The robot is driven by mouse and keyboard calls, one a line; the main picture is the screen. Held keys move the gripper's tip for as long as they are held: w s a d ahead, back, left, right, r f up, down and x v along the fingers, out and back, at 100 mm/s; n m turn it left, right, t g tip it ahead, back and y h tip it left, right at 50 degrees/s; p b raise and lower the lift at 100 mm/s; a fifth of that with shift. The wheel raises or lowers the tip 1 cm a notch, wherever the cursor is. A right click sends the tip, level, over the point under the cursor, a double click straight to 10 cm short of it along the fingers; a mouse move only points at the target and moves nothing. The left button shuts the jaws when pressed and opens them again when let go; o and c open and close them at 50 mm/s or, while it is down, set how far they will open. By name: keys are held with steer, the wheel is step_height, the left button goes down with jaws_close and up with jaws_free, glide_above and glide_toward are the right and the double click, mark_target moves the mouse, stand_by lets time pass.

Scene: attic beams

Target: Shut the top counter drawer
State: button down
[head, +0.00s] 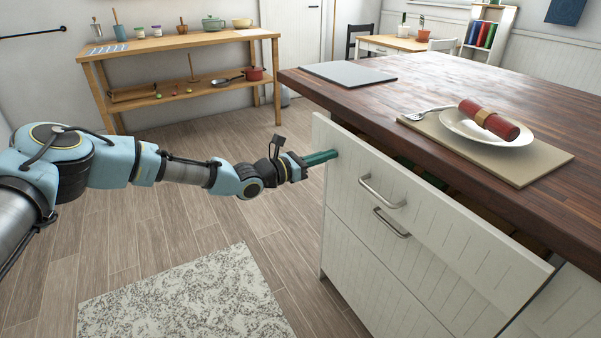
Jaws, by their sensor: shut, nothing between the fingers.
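The top counter drawer (430,220) is pulled partly out of the white counter under the dark wooden top. Its front panel carries a silver bar handle (382,192), and a narrow strip of its inside shows behind the panel. My gripper (335,154) is shut and empty. Its teal fingers point right, at the upper left end of the drawer front. They look very close to the panel; I cannot tell if they touch it. The handle is to the right of my gripper and is not held.
The lower drawer (375,255) looks shut, with its own handle (391,222). On the countertop (450,85) are a grey board (347,74) and a place mat (540,172) with a fork and plate. A speckled rug (185,300) lies on open floor. A wooden shelf table (180,42) stands behind.

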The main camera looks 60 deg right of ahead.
steer(key=b+x, duration=0.3)
steer(key=x, duration=0.3)
steer(key=shift+s+d+f, duration=0.1)
steer(key=shift+s+d, duration=0.1)
steer(key=shift+d, duration=0.05)
steer(key=shift+s+d, duration=0.15)
steer(key=shift+d, duration=0.05)
steer(key=shift+r, duration=0.3)
